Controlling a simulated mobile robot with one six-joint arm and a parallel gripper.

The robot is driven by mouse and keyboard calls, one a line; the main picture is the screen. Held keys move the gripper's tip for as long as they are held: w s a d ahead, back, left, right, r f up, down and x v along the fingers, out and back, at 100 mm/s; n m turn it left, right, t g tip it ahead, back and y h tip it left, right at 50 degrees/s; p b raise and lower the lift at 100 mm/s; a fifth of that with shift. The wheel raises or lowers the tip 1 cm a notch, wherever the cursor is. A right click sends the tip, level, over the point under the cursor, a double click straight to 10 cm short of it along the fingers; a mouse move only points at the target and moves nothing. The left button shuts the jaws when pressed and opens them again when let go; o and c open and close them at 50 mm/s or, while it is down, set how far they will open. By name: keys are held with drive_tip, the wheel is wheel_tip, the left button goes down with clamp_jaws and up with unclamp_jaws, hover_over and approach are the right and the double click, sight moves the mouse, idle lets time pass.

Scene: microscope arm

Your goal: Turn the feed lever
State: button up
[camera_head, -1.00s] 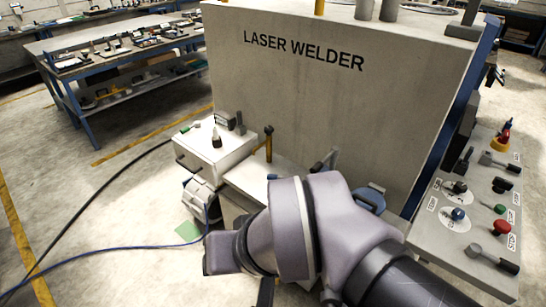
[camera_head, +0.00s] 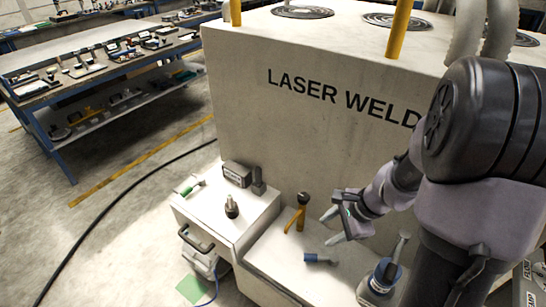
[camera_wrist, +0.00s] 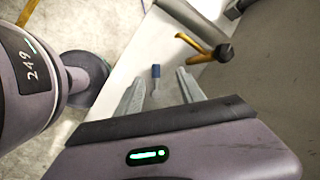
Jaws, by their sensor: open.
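A yellow lever with a dark knob (camera_head: 299,214) stands on the pale ledge against the machine's front. It also shows in the wrist view (camera_wrist: 205,52), above and right of the fingers. A blue-ended grey handle (camera_head: 320,258) is low on the ledge and appears between the fingers in the wrist view (camera_wrist: 155,72). I cannot read a label that tells which is the feed lever. My gripper (camera_head: 328,226) is open and empty, just right of the yellow lever and above the ledge. Its fingers show apart in the wrist view (camera_wrist: 159,78).
The large laser welder body (camera_head: 300,130) stands behind the ledge. A white box (camera_head: 230,200) with a black knob and green-ended handle is at left. A blue-and-grey fitting (camera_head: 380,280) stands right. A blue-legged workbench (camera_head: 60,90) is farther off; floor is open between.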

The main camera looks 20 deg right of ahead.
sight(311, 257)
drive_tip(key=s+d+f+m, duration=0.1)
drive_tip(key=d+f+m, duration=0.25)
drive_tip(key=f, duration=0.25)
drive_tip(key=shift+n, duration=0.35)
drive_tip(key=b+x, duration=0.4)
drive_tip(key=x, duration=0.4)
drive_tip(key=b+x, duration=0.4)
drive_tip(key=x, duration=0.4)
drive_tip(key=shift+a+f, duration=0.2)
drive_tip(key=shift+a, duration=0.1)
clamp_jaws()
